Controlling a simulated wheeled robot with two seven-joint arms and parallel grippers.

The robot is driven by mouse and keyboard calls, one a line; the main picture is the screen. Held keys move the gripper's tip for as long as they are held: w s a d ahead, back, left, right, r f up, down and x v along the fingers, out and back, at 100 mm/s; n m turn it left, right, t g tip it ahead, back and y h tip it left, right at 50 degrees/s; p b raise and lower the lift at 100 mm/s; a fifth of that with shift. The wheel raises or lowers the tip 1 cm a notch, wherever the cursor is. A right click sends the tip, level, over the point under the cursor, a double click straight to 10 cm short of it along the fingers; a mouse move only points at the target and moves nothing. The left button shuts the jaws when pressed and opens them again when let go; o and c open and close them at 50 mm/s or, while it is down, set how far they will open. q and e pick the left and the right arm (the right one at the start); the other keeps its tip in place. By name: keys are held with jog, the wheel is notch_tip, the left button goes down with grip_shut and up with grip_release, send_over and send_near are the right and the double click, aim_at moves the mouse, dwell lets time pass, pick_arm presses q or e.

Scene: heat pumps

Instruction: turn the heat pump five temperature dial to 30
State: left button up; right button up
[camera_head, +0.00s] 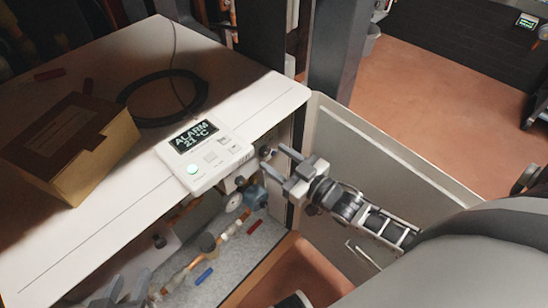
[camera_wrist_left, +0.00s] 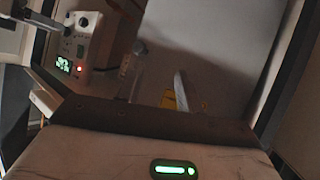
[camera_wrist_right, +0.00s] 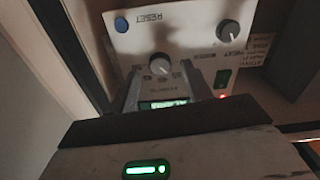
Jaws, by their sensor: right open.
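The right wrist view shows a light control panel (camera_wrist_right: 190,35) upside down. A grey round dial (camera_wrist_right: 160,64) with scale marks sits between the fingertips of my right gripper (camera_wrist_right: 163,82); I cannot tell whether they touch it. A second knob (camera_wrist_right: 228,31) is at the upper right. A small lit display (camera_wrist_right: 163,104) is partly hidden by my gripper. In the head view my right gripper (camera_head: 270,160) is open at the cabinet's right inner side. My left gripper (camera_head: 130,290) is low at the left with its fingers apart and nothing between them.
A cardboard box (camera_head: 80,145) and a coiled black cable (camera_head: 165,98) lie there. An open door panel (camera_head: 385,180) stands to the right. Pipes (camera_head: 207,243) fill the cabinet.

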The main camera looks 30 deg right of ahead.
pick_arm(q)
jog(key=shift+w+d+f, duration=0.1)
jog(key=shift+w+f, duration=0.05)
jog(key=shift+f, duration=0.15)
pick_arm(e)
jog(key=shift+x, duration=0.85)
jog(key=c, duration=1)
jog(key=shift+o, duration=0.2)
